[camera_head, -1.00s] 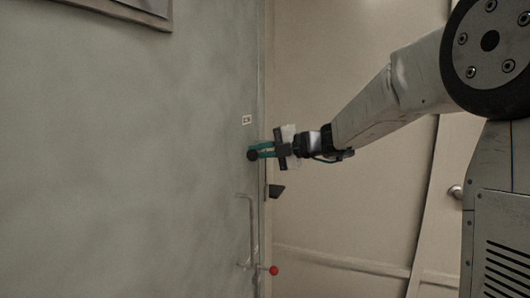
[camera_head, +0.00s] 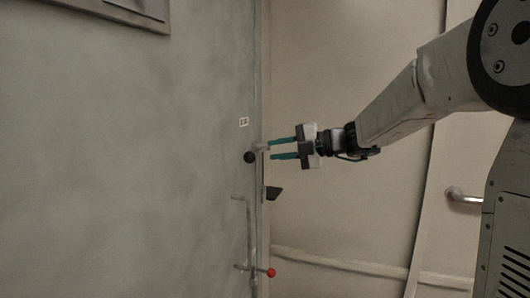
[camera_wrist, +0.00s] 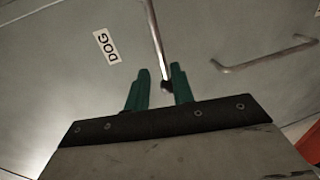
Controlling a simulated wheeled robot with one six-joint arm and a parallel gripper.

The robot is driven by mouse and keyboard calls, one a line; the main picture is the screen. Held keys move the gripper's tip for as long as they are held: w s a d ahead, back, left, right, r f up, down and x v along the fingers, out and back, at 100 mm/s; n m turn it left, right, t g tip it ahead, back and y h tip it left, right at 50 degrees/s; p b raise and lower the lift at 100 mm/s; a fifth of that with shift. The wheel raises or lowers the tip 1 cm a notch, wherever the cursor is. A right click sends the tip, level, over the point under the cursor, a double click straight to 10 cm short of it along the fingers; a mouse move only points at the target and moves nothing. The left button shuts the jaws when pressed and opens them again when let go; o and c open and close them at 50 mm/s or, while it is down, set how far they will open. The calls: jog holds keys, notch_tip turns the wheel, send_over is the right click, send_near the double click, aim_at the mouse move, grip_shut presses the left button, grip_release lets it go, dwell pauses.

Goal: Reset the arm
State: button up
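My gripper (camera_head: 270,150) is stretched out to the left at the end of my arm. Its two green fingers are apart, with no object held between them. A black round knob (camera_head: 250,157) on a short grey lever is on the grey door, just left of the fingertips. In the wrist view my gripper (camera_wrist: 161,72) also shows its fingers spread, with a dark knob end (camera_wrist: 165,87) visible in the gap. I cannot tell from that view how far away the knob is.
The grey door (camera_head: 120,170) fills the left, with a small label (camera_head: 244,122) that reads DOG in the wrist view. Below are a black wedge-shaped piece (camera_head: 273,193), a bar handle (camera_head: 250,235) and a red knob (camera_head: 271,272). A metal handle (camera_head: 462,196) is at the right.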

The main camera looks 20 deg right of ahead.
jog(key=shift+s+d+r, duration=0.15)
jog(key=shift+s+d, duration=0.25)
jog(key=shift+d, duration=0.1)
jog(key=s+a+f+n+g+h, duration=0.2)
jog(key=s+f+n+g, duration=0.2)
jog(key=s+f+n, duration=0.55)
jog(key=s+a+f+n+g+h, duration=0.1)
jog(key=s+f+n+g+h, duration=0.15)
jog(key=s+n, duration=0.75)
jog(key=s+d+f+n+g+h, duration=0.1)
jog(key=s+n+h, duration=0.3)
jog(key=s+n, duration=0.4)
jog(key=s+d+f+n+g+h, duration=0.1)
jog(key=s+f+n+h, duration=0.3)
jog(key=s+n, duration=0.5)
jog(key=n, duration=0.7)
